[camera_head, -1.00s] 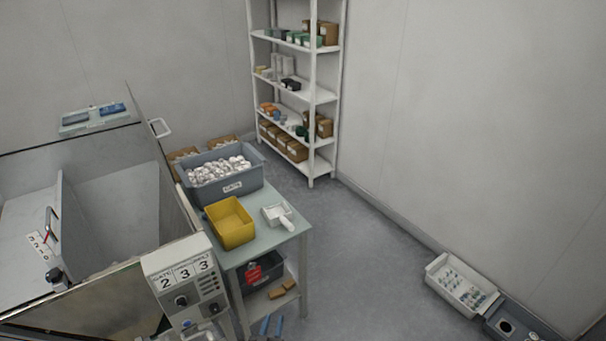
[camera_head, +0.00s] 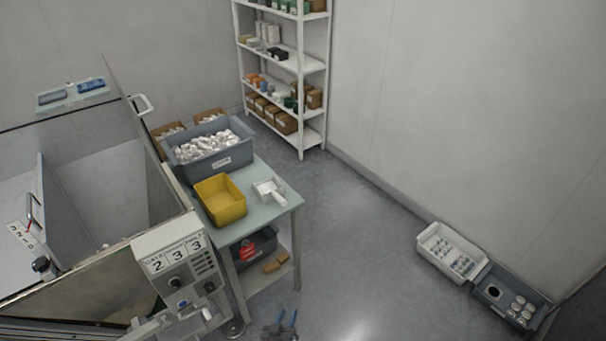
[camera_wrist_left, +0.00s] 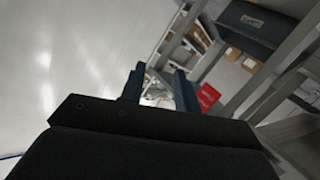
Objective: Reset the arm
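My right gripper is not in view.
On the table stand a grey bin (camera_head: 210,163) of white pieces, a yellow bin (camera_head: 220,201) and a white scoop (camera_head: 268,190). The machine's control box (camera_head: 178,262) stands left. Two trays (camera_head: 452,253) (camera_head: 511,301) lie by the right wall. The middle floor is clear.

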